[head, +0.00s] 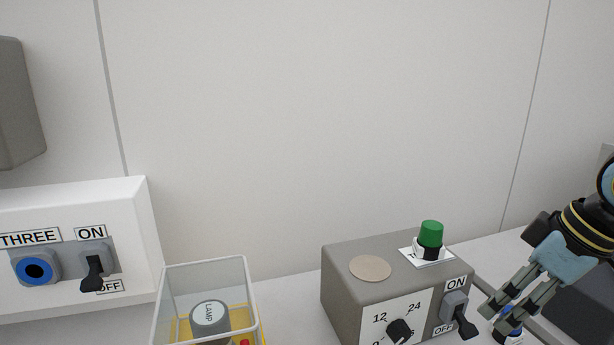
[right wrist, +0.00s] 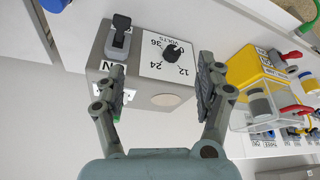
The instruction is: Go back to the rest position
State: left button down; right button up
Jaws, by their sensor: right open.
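My right gripper (head: 506,308) is at the right of the head view, pointing down beside the grey power box (head: 345,297). Its fingers are apart with nothing between them. In the right wrist view the open fingers of my right gripper (right wrist: 163,85) frame the same grey box (right wrist: 104,46), which lies beyond them. The box carries a green knob (head: 431,233) on top, a dial (head: 399,330) and a switch (head: 458,312) with its lever pointing down toward OFF. My left gripper is in neither view.
A white panel (head: 140,230) marked THREE has a blue socket (head: 36,270) and a switch.

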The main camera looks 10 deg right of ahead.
jog(key=s+a+f+m+h, duration=0.1)
jog(key=s+a+f+m, duration=0.15)
jog(key=s+a, duration=0.4)
jog(key=s+a+f+m+h, duration=0.2)
jog(key=s+a+f, duration=0.15)
jog(key=s, duration=0.55)
jog(key=s+d+f+g+b, duration=0.15)
jog(key=f+b, duration=0.35)
jog(key=f, duration=1.4)
jog(key=s+d+f+b, duration=0.15)
jog(key=f+b, duration=0.35)
jog(key=f, duration=1.4)
pick_arm(q)
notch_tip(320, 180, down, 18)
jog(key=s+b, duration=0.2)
jog(key=b, duration=0.5)
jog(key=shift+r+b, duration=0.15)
jog(key=shift+b, duration=0.15)
pick_arm(e)
jog(key=s+f, duration=0.8)
jog(key=f, duration=0.3)
jog(key=s+d+f+g, duration=0.1)
jog(key=s+f, duration=0.8)
jog(key=f, duration=0.2)
jog(key=shift+s+d+m+g, duration=0.1)
jog(key=shift+m+g, duration=0.15)
